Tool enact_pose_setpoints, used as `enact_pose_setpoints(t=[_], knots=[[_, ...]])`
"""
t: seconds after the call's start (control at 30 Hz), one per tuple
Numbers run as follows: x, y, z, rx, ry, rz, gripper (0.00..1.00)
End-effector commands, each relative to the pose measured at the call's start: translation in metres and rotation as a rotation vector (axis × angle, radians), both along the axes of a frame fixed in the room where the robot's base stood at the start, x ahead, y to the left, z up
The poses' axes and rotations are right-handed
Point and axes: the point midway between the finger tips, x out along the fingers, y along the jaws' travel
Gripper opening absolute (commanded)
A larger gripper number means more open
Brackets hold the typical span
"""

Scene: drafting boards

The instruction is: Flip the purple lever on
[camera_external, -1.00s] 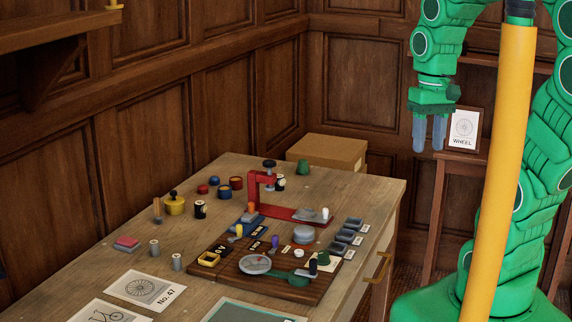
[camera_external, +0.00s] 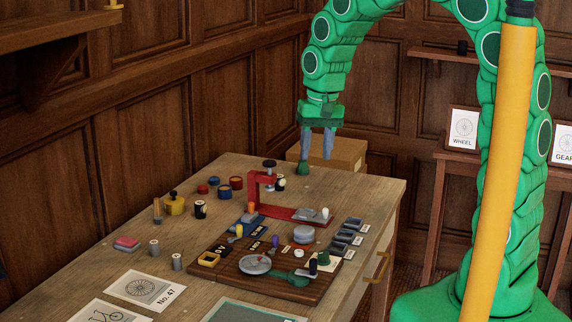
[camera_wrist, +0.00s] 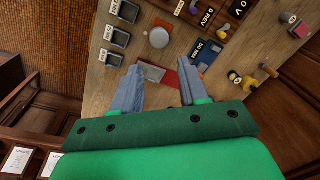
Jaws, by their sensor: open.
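The purple lever (camera_external: 275,241) is a small upright knob on the dark brown board (camera_external: 222,279), beside a black label, in the external view. My gripper (camera_external: 317,150) is open and empty, pointing down above the far right part of the table, well apart from the lever.
A red clamp (camera_external: 253,193) stands behind the board. A yellow lever (camera_external: 239,230) and an orange lever (camera_external: 250,207) are near the purple one. A grey dial (camera_external: 255,264) lies in front. Small grey trays (camera_external: 346,236) line the right edge.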

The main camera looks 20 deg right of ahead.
Motion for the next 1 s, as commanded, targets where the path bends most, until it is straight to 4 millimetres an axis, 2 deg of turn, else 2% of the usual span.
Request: enact_pose_setpoints(t=[0.3, 0.5, 0.7, 0.87, 1.0], knots=[[0.007, 0.062, -0.076, -0.050, 0.040, -0.060, 0.43], [0.005, 0.089, -0.111, -0.074, 0.050, -0.088, 0.43], [0.003, 0.099, -0.124, -0.080, 0.050, -0.100, 0.43], [0.003, 0.100, -0.131, -0.081, 0.052, -0.101, 0.43], [0.002, 0.099, -0.144, -0.083, 0.055, -0.102, 0.43]])
